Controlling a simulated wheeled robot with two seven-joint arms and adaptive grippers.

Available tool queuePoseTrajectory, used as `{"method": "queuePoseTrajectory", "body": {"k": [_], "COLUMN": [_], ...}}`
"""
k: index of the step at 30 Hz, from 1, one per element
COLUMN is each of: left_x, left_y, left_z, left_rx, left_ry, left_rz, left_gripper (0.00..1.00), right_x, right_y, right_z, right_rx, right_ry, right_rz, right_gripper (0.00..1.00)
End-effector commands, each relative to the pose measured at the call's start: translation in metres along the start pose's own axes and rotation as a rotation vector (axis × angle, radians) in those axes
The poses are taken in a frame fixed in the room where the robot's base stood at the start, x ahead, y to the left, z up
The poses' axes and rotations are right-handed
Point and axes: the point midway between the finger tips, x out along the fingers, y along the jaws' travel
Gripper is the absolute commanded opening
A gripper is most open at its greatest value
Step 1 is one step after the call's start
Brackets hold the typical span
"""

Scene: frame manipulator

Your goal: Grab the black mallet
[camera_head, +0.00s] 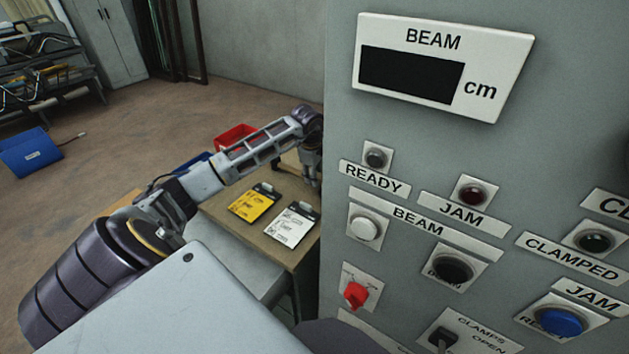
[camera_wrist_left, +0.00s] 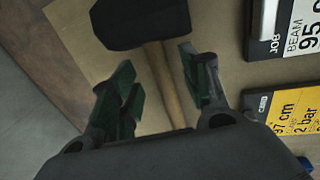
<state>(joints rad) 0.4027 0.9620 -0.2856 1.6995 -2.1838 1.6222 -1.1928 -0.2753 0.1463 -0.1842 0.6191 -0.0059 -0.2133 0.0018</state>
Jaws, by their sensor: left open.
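The black mallet's dark head (camera_wrist_left: 140,22) and light wooden handle (camera_wrist_left: 172,95) show in the left wrist view, with the mallet lying on the tan table top. My left gripper (camera_wrist_left: 158,78) is open, its two green-padded fingers on either side of the handle just below the head. Whether either finger touches the handle I cannot tell. In the head view my left gripper (camera_head: 313,172) is over the table beside the grey panel. The mallet cannot be made out there. My right gripper is not in view.
A yellow clipboard (camera_head: 254,204) and a white clipboard (camera_head: 291,225) lie on the table (camera_head: 235,222). A red bin (camera_head: 233,136) and a blue bin (camera_head: 191,161) stand beyond. The grey control panel (camera_head: 340,130) closes off the right side.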

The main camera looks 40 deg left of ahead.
Motion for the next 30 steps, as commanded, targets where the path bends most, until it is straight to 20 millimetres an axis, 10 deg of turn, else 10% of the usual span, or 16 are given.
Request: {"method": "queuePoseTrajectory", "body": {"k": [25, 30], "left_x": [0.030, 0.030], "left_y": [0.000, 0.000], "left_z": [-0.001, -0.001], "left_rx": [0.001, 0.001], "left_ry": [0.001, 0.001], "left_rz": [0.000, 0.000], "left_gripper": [0.46, 0.27], "right_x": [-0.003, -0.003], "right_y": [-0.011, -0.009], "right_z": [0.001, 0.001], "right_rx": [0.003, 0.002], "right_ry": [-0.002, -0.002], "right_rz": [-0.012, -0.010], "right_gripper": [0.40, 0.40]}}
